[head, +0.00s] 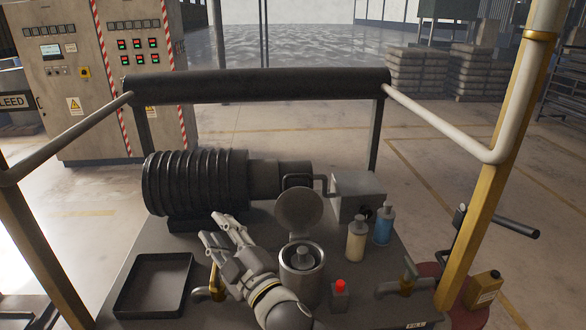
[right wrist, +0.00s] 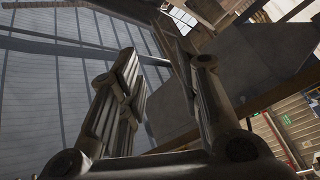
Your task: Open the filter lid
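The filter is a round metal canister (head: 302,284) on the dark bench, with a round part showing inside its open top. Its grey disc-shaped lid (head: 299,208) stands raised behind the opening, tilted up. My right gripper (head: 215,228) is left of the canister and lid, apart from both, with its fingers pointing up and left. In the right wrist view its two fingers (right wrist: 158,75) are spread with nothing between them. The filter does not show in that view. My left gripper is not in view.
A black tray (head: 154,313) lies at the bench's left. A ribbed black motor (head: 196,183) stands behind the gripper. Right of the filter are a cream bottle (head: 356,242), a blue bottle (head: 383,227) and a red button (head: 340,285). A railing (head: 260,86) crosses behind.

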